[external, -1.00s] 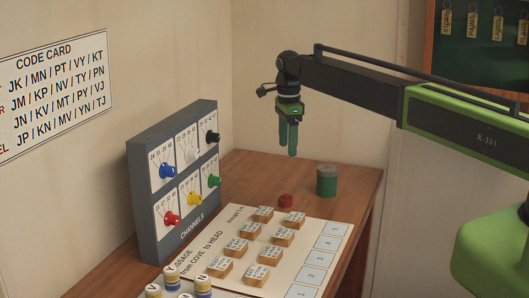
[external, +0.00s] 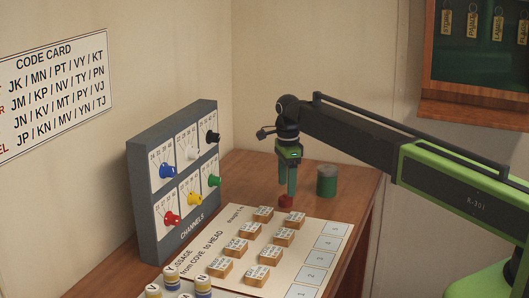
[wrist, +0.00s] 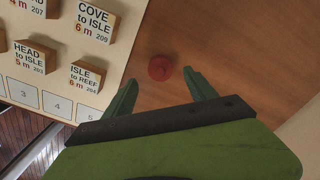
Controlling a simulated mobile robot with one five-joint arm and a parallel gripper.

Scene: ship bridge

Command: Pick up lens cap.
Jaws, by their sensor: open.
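A small red round piece, apparently the lens cap (external: 287,202), lies on the wooden desk just beyond the message board's far edge. In the wrist view the red cap (wrist: 158,68) shows between and slightly beyond my two green fingertips. My gripper (external: 286,192) points down right over the cap and is open. One finger overlaps the cap in the external view, so I cannot tell whether they touch. In the wrist view my gripper (wrist: 160,78) holds nothing.
A green and grey cylinder (external: 327,181) stands to the right of the cap. The message board (external: 313,262) with several wooden blocks lies in front. The grey channel panel (external: 145,200) with coloured knobs stands at the left. Bare desk lies around the cap.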

